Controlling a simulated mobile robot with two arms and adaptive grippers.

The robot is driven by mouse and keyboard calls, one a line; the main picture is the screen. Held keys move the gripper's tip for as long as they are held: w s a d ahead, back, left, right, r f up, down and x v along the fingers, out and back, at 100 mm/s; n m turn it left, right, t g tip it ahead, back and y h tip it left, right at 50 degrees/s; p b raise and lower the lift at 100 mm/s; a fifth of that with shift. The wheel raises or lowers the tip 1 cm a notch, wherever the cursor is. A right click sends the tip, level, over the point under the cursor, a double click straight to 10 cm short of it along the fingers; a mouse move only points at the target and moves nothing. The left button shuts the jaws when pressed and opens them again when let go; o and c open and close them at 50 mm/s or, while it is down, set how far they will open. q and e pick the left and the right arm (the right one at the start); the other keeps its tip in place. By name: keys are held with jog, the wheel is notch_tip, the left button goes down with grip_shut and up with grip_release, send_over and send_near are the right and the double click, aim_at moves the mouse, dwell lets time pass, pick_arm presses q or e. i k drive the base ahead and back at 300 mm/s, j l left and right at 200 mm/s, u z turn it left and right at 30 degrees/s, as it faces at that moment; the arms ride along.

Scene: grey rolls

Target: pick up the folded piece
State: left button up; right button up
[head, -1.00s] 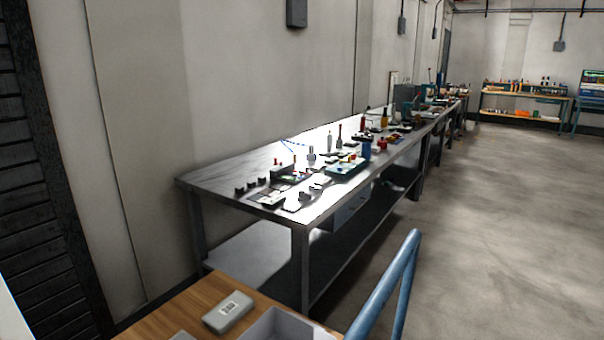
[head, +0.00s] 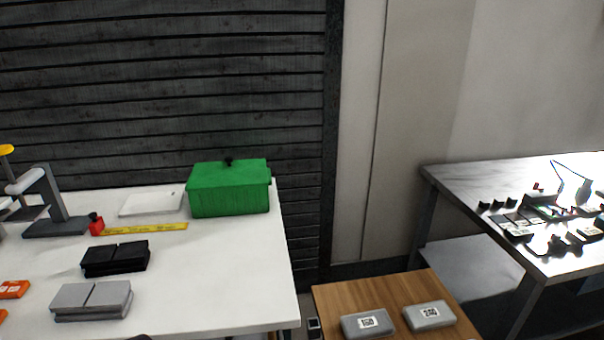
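A grey flat piece (head: 92,300) with a seam across its middle lies on the white table (head: 225,285) at the lower left. A similar black piece (head: 115,258) lies just behind it. Either could be the folded piece; I cannot tell which from this view. Neither of my grippers is in view.
A green lidded box (head: 229,190), a white tray (head: 151,203), a yellow strip (head: 145,229) and a grey press-like device (head: 50,205) stand behind. Two grey labelled boxes (head: 367,323) (head: 429,316) lie on a wooden surface (head: 375,288). The white table's right front is clear.

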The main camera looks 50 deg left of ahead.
aim_at(111, 259)
jog(key=k+l+u, duration=0.15)
jog(key=k+u, duration=0.15)
jog(key=k, duration=0.3)
jog(key=u, duration=2.05)
jog(key=i+j+z, duration=0.15)
jog(key=j, duration=0.15)
jog(key=i+j+z, duration=0.15)
jog(key=j, duration=0.15)
